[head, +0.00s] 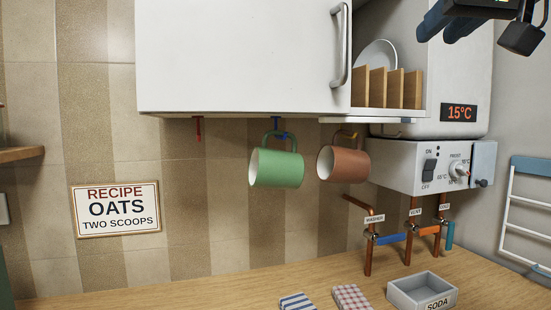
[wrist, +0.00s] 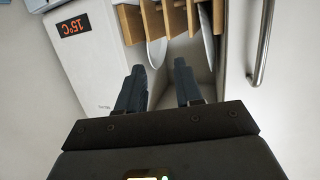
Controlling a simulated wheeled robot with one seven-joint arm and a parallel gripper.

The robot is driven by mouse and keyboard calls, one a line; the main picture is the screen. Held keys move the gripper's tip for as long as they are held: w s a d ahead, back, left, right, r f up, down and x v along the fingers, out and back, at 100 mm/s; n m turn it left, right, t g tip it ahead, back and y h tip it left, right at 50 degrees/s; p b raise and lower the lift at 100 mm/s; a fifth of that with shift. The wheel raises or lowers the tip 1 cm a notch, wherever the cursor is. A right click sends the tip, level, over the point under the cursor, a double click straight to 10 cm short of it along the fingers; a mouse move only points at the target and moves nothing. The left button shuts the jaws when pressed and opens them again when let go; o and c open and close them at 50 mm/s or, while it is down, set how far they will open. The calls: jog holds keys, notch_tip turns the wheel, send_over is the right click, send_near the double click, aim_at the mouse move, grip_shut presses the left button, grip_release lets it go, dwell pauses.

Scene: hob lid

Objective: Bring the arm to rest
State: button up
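My gripper (head: 436,35) is at the top right of the head view, in the air in front of the white boiler and the open rack bay. Its two dark blue fingers are spread apart with nothing between them. In the wrist view, my gripper (wrist: 159,67) also shows open and empty, its fingers toward the plate rack (wrist: 165,17). It touches nothing that I can see. Most of my arm is out of view.
A white cupboard door (head: 235,55) with a steel handle (head: 341,45) is left of the rack. A green mug (head: 277,169) and a brown mug (head: 350,163) hang below. The boiler display (head: 459,112) reads 15°C. Copper pipes (head: 368,255) and a soda tray (head: 405,290) are lower right.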

jog(key=w+a+f+m+t+y, duration=0.1)
jog(key=a+f+m+y, duration=0.1)
jog(key=f, duration=1.4)
jog(key=a+f+m+y, duration=0.1)
jog(key=a+f+y, duration=0.1)
jog(key=f, duration=1.3)
jog(key=s+f+h, duration=0.1)
jog(key=s+f, duration=0.3)
jog(key=f, duration=0.2)
jog(key=s+f+m+h, duration=0.1)
jog(key=s+f, duration=0.3)
jog(key=f, duration=0.1)
jog(key=s+a+f+m, duration=0.1)
jog(key=s+f, duration=0.4)
jog(key=f, duration=0.1)
jog(key=shift+s+f+h, duration=0.1)
jog(key=shift+f+h, duration=0.25)
jog(key=shift+h, duration=0.05)
jog(key=s+d+f+n, duration=0.1)
jog(key=s+f+n, duration=0.1)
jog(key=s, duration=1.4)
jog(key=s+d+f+n+g+h, duration=0.1)
jog(key=s+f+n, duration=0.1)
jog(key=s, duration=1.4)
jog(key=shift+d+f+n+g, duration=0.3)
jog(key=shift+f, duration=0.55)
